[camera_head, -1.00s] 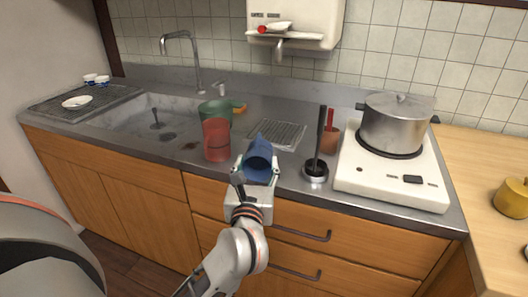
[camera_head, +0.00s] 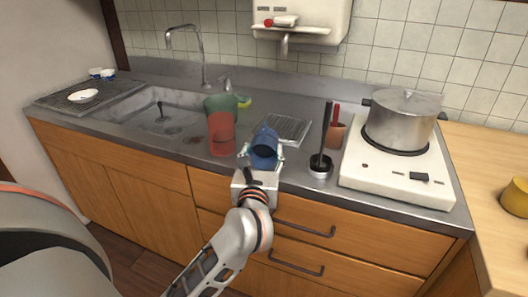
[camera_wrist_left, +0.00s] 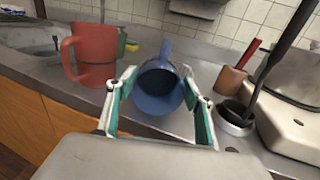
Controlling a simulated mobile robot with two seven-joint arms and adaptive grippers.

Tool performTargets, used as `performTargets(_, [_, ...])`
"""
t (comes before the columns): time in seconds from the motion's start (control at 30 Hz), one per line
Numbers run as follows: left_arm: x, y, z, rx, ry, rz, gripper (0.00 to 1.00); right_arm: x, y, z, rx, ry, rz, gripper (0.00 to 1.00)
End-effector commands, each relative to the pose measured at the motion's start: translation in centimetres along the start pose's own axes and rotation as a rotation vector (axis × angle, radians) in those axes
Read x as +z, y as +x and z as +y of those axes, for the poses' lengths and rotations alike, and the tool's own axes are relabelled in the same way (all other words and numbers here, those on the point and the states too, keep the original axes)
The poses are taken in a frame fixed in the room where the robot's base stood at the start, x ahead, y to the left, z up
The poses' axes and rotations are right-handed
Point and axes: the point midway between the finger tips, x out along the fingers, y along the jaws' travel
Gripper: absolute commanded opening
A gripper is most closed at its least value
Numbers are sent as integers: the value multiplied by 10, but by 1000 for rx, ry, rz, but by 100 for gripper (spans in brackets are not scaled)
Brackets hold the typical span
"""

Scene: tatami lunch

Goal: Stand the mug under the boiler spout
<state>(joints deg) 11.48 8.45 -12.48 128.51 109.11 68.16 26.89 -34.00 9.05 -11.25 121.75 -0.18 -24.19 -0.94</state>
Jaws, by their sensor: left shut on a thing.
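The blue mug (camera_head: 265,146) is between the fingers of my left gripper (camera_head: 262,160), which is shut on it. It is in front of the metal drain grate (camera_head: 288,127). In the left wrist view the mug (camera_wrist_left: 158,103) is tilted, its dark opening facing the camera, between the green-padded fingers (camera_wrist_left: 160,108). Whether its base touches the counter is hidden. The white boiler (camera_head: 298,14) hangs on the tiled wall, its grey spout (camera_head: 284,45) pointing down above the back of the counter, behind the grate. My right gripper is out of view.
A red translucent pitcher (camera_head: 221,136) stands close left of the mug, with a green vessel (camera_head: 214,102) behind. To the right are a black-handled utensil in a holder (camera_head: 320,166), a terracotta pot (camera_head: 335,134) and a stove (camera_head: 395,175) with a steel pot (camera_head: 400,120).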

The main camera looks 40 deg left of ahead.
Motion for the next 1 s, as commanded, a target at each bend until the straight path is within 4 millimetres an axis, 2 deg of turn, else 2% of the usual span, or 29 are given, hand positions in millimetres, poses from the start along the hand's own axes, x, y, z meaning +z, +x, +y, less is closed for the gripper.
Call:
performTargets(0.1, [26, 0, 0, 0, -7, -13, 18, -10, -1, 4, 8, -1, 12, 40])
performTargets(0.4, [110, -1, 0, -1, -12, -18, 18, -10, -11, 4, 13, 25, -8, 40])
performTargets(0.6, [158, -2, 0, -1, -9, -15, 18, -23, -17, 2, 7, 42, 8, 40])
performTargets(0.8, [187, -2, 0, -1, -7, -10, 18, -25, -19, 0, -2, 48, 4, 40])
performTargets(1.0, [198, -1, 0, -1, -4, -7, 18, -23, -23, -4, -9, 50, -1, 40])
